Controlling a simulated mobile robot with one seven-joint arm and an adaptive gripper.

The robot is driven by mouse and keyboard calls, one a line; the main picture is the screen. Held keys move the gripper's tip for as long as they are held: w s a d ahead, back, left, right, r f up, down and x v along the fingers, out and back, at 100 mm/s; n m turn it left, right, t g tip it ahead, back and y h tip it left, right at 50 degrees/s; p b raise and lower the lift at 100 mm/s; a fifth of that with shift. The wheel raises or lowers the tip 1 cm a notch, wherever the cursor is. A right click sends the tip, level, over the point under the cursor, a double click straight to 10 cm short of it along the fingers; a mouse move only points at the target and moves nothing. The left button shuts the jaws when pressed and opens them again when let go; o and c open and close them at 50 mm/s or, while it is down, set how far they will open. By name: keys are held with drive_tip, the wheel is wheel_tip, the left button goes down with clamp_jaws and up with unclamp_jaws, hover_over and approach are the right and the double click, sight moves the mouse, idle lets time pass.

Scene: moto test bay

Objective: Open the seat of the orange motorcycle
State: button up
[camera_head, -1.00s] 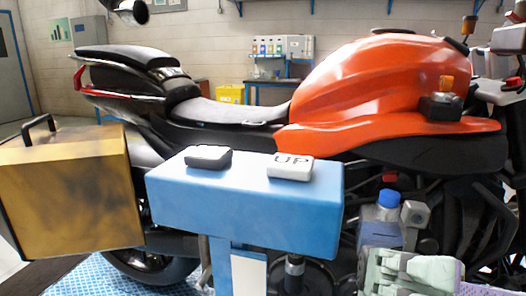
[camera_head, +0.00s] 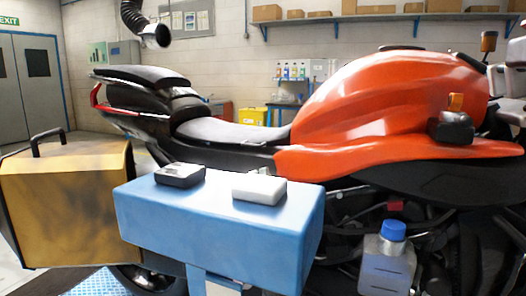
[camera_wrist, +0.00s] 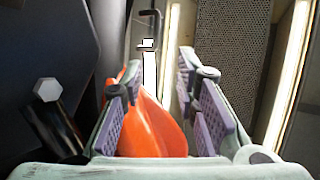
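The orange motorcycle (camera_head: 375,100) stands side-on across the head view, with its orange tank at the right. Its low black rider seat (camera_head: 225,132) lies left of the tank. A raised black rear seat (camera_head: 140,77) sits further left, above the tail. Both seats look down in place. My gripper (camera_wrist: 160,75) shows only in the wrist view. Its two purple-padded fingers stand apart. An orange curved part (camera_wrist: 150,130) shows between and beyond them. I cannot tell what part it is or whether a finger touches it.
A blue stand (camera_head: 220,215) with a black button (camera_head: 180,175) and a white button (camera_head: 259,188) is in front of the motorcycle. A yellow-brown case (camera_head: 70,195) is at left. A blue-capped bottle (camera_head: 388,262) is at lower right. Floor shows clear at far left.

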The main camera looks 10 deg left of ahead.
sight(252, 145)
drive_tip(key=shift+m, duration=0.5)
drive_tip(key=p+x, duration=0.1)
drive_tip(key=x, duration=0.2)
drive_tip(key=a+p+x, duration=0.1)
drive_tip(key=x, duration=0.2)
drive_tip(key=f+p+x, duration=0.1)
drive_tip(key=p+x, duration=0.1)
drive_tip(key=x, duration=0.2)
drive_tip(key=shift+w+a+r, duration=0.1)
drive_tip(key=shift+w+a, duration=0.15)
drive_tip(key=shift+c, duration=0.2)
clamp_jaws()
